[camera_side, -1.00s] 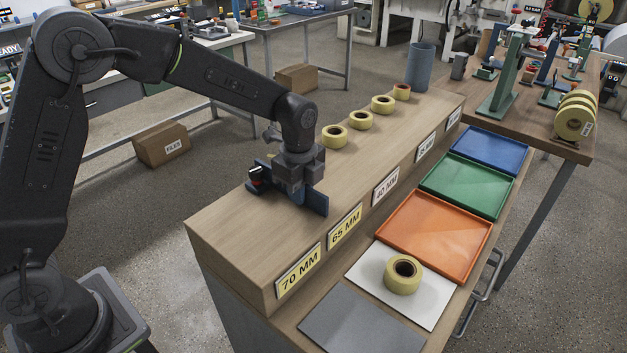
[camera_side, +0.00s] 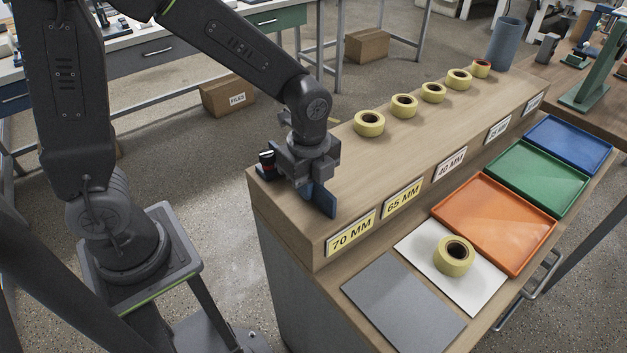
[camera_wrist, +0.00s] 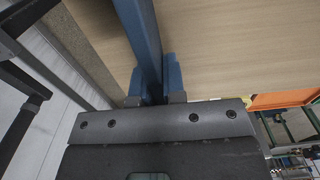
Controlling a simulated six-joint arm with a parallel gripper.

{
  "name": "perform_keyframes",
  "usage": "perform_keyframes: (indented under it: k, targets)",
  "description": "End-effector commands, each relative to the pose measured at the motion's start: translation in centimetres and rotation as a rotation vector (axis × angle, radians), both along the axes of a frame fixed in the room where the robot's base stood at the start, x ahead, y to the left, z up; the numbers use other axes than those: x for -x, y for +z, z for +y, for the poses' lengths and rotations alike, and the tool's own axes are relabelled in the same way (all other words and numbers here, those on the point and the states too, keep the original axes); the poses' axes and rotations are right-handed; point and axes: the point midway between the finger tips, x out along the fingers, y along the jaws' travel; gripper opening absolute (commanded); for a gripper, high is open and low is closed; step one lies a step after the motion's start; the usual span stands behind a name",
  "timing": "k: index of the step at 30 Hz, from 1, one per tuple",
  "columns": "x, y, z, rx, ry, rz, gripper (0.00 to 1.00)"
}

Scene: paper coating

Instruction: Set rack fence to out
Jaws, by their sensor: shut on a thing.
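The rack fence is a blue plate (camera_side: 321,201) standing upright across the top of the wooden rack (camera_side: 405,128), near its left end, behind the 70 MM label (camera_side: 350,234). My gripper (camera_side: 308,183) is down at the fence and shut on it. In the wrist view the fence shows as a long blue bar (camera_wrist: 140,35) running up from between the fingers of my gripper (camera_wrist: 152,92). A small black and red part (camera_side: 266,163) shows left of my gripper at the rack's back edge. The lower part of the grip is partly hidden in the side view.
Several yellow tape rolls (camera_side: 404,106) stand along the rack top, apart from my gripper. Another roll (camera_side: 455,256) rests on the white sheet (camera_side: 487,277) in front. Orange (camera_side: 493,222), green (camera_side: 538,177) and blue (camera_side: 569,143) trays line the lower shelf.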

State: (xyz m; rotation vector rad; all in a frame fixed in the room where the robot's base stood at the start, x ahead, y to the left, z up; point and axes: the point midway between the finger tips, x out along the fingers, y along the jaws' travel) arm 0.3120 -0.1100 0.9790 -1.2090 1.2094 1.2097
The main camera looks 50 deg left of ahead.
Motion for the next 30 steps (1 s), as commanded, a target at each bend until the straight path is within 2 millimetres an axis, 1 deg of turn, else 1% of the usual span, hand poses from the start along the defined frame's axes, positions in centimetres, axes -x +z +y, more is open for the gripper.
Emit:
perform_keyframes:
  k: [3,4,11,18,22,26,30]
  targets:
    - [-0.1,0.1,0.0,0.001,0.0,-0.002,0.0]
    - [-0.1,0.1,0.0,0.001,0.0,-0.002,0.13]
    - [-0.1,0.1,0.0,0.0,0.0,-0.001,0.35]
    - [-0.1,0.1,0.0,0.0,0.0,-0.001,0.36]
    - [-0.1,0.9,0.0,0.001,0.0,-0.003,0.36]
    - [-0.2,2.9,0.0,0.001,0.0,-0.006,0.36]
    - [-0.1,6.2,0.0,0.002,0.0,-0.008,0.36]
